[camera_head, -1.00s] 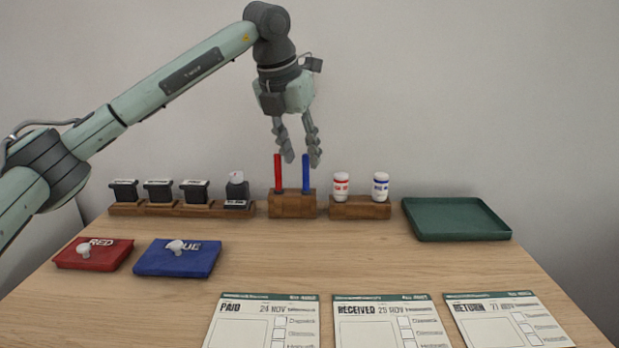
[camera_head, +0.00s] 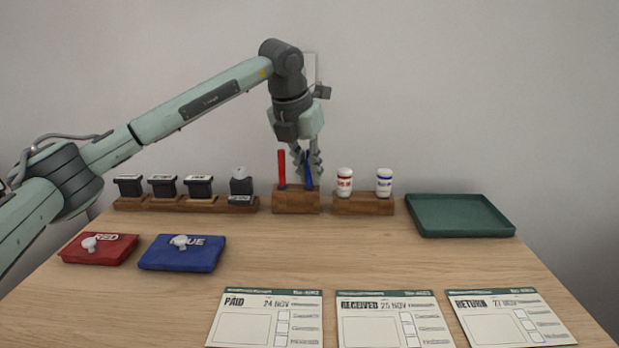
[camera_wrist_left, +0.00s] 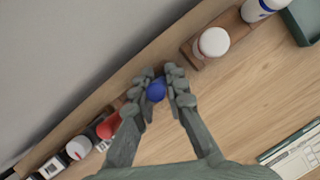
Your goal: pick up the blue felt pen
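The blue felt pen (camera_head: 309,173) stands upright in a wooden pen block (camera_head: 297,201) at the back of the counter. In the left wrist view its blue top end (camera_wrist_left: 156,91) shows between the fingertips. My left gripper (camera_head: 307,172) points down from above, with a finger on each side of the pen. The fingers look closed against the pen, and they partly hide it in the head view. The left gripper also shows in the left wrist view (camera_wrist_left: 159,90). My right gripper is in no view.
A red pen (camera_head: 282,168) stands close on the left in the same block. Two capped bottles, red-labelled (camera_head: 344,183) and blue-labelled (camera_head: 384,183), stand to the right. Several stamps (camera_head: 163,187) stand left. A green tray (camera_head: 460,216) lies right. The counter's middle is clear.

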